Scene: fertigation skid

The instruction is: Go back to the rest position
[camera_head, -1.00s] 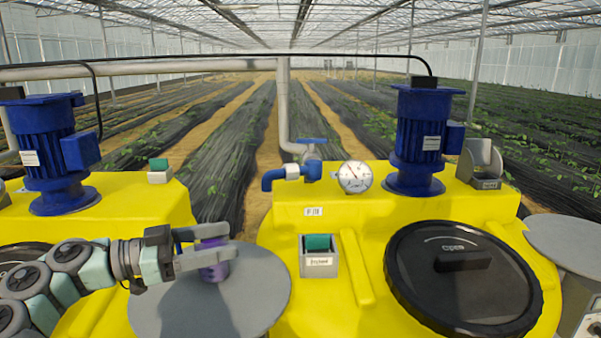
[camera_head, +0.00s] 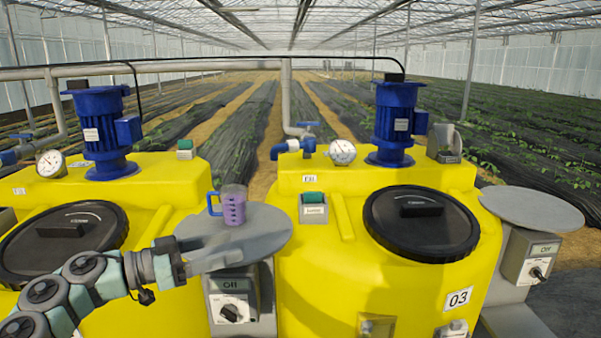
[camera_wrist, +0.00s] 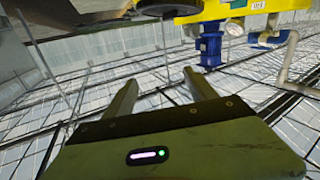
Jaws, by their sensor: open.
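My gripper (camera_head: 222,253) is in front of the grey round table (camera_head: 272,236), at its near left edge in the head view. Its jaws are open and nothing is between them. In the wrist view both fingers (camera_wrist: 160,82) stand apart and empty. A purple measuring cup (camera_head: 234,210) with a blue handle stands upright on the round table, behind the fingers and apart from them.
Yellow tanks with black lids (camera_head: 420,222) and blue motors (camera_head: 397,122) stand on both sides. A switch box (camera_head: 230,302) sits just below my gripper. Another round table (camera_head: 532,209) is at the right.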

